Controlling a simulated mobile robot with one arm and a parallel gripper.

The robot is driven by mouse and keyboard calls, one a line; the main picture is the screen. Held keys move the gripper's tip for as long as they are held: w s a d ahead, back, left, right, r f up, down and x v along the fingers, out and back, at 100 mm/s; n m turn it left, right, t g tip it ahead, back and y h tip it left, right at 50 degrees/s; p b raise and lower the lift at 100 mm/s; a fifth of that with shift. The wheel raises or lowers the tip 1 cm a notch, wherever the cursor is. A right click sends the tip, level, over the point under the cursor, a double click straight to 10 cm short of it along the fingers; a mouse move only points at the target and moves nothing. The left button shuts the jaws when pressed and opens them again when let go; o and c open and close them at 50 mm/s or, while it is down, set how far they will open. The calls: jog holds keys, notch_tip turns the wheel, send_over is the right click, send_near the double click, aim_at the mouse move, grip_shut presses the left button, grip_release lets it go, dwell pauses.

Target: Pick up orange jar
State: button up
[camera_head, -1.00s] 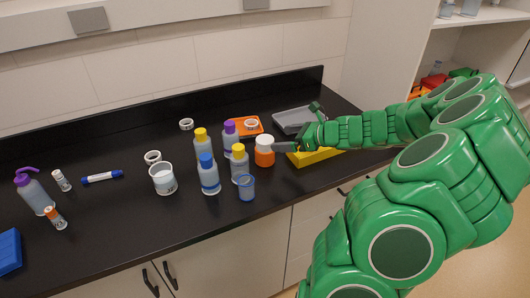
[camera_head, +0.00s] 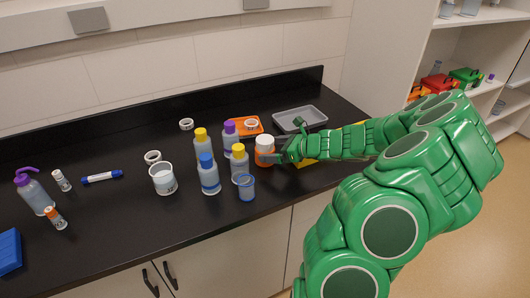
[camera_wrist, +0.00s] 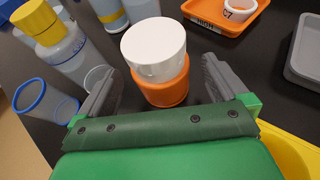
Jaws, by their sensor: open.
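The orange jar (camera_head: 265,155) has a white lid and stands upright on the black counter. In the wrist view the jar (camera_wrist: 165,92) is just ahead of my gripper, its near part between the fingertips. My gripper (camera_wrist: 160,85) is open, with one grey finger to the left of the jar and one to the right. Dark counter shows between the jar and each finger. In the head view my gripper (camera_head: 277,154) is at the jar's right side, and its fingers partly cover the jar.
A yellow-capped bottle (camera_head: 240,164) and a blue-rimmed cup (camera_head: 246,187) stand close left of the jar. An orange tray (camera_wrist: 225,12) lies behind it and a grey tray (camera_head: 300,117) back right. A yellow object (camera_head: 305,161) lies under my wrist. The front counter edge is clear.

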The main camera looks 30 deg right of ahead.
aim_at(268, 141)
jog(key=shift+x, duration=1.7)
jog(key=shift+r, duration=0.1)
jog(key=c, duration=1)
jog(key=shift+r, duration=0.1)
jog(key=shift+r, duration=0.25)
jog(key=r, duration=0.3)
jog(key=shift+s, duration=0.3)
jog(key=s+a+r, duration=0.1)
jog(key=s+r, duration=0.2)
jog(key=s, duration=0.1)
jog(key=s+a+r, duration=0.1)
jog(key=s+r, duration=0.2)
jog(key=s, duration=0.1)
jog(key=s+a+r, duration=0.2)
jog(key=s+r, duration=0.1)
jog(key=s, duration=0.2)
jog(key=shift+r, duration=0.15)
